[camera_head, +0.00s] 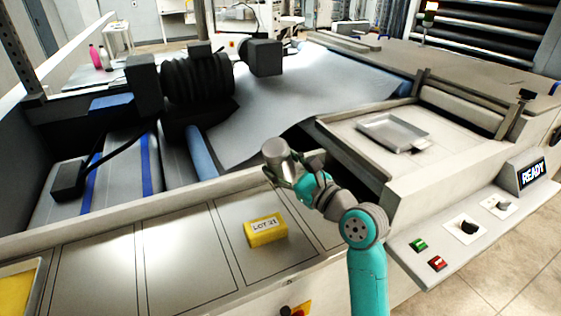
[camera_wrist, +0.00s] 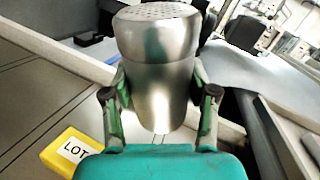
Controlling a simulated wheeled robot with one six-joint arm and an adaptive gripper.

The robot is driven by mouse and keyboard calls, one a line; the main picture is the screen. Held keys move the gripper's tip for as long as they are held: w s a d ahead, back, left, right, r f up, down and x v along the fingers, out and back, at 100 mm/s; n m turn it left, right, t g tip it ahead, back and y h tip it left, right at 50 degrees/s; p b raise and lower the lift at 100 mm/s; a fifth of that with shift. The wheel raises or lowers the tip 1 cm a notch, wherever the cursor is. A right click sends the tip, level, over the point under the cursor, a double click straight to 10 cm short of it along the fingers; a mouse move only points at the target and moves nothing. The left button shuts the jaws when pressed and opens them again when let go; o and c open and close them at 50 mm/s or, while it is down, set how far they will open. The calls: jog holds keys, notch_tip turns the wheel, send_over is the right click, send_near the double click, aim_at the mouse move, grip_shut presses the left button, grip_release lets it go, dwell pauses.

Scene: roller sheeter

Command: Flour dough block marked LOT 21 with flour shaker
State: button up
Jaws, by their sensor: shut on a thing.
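The yellow dough block (camera_head: 265,232) lies on the metal shelf at the front, with a white label reading LOT 21. Its label also shows partly in the wrist view (camera_wrist: 68,148), at the lower left. My gripper (camera_head: 283,172) is shut on the metal flour shaker (camera_head: 278,152), above and a little to the right of the block. In the wrist view the shaker (camera_wrist: 157,65) stands between the two fingers with its perforated lid at the top. No falling flour is visible.
A shallow metal tray (camera_head: 393,131) sits on the flat deck at right. A control panel with green and red buttons, knobs and a READY display (camera_head: 533,173) is at the front right. Dark rollers (camera_head: 197,78) stand behind. The shelf left of the block is clear.

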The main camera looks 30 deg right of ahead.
aim_at(290, 180)
jog(key=n, duration=0.2)
jog(key=f+n+y, duration=0.1)
jog(key=n, duration=0.1)
jog(key=d+f+n, duration=0.1)
jog(key=n, duration=0.1)
jog(key=shift+w+y, duration=0.25)
jog(key=shift+y, duration=0.05)
jog(key=n, duration=0.2)
jog(key=f+n+y, duration=0.1)
jog(key=n, duration=0.3)
jog(key=shift+s+a+f+y, duration=0.15)
jog(key=shift+a+y, duration=0.2)
jog(key=shift+y, duration=0.05)
jog(key=n, duration=0.2)
jog(key=n+y, duration=0.1)
jog(key=n, duration=0.1)
jog(key=a+f+n+y, duration=0.1)
jog(key=n, duration=0.1)
jog(key=shift+s+g, duration=0.25)
jog(key=shift+g, duration=0.15)
jog(key=shift+s+a, duration=0.55)
jog(key=shift+a, duration=0.35)
jog(key=shift+d, duration=0.1)
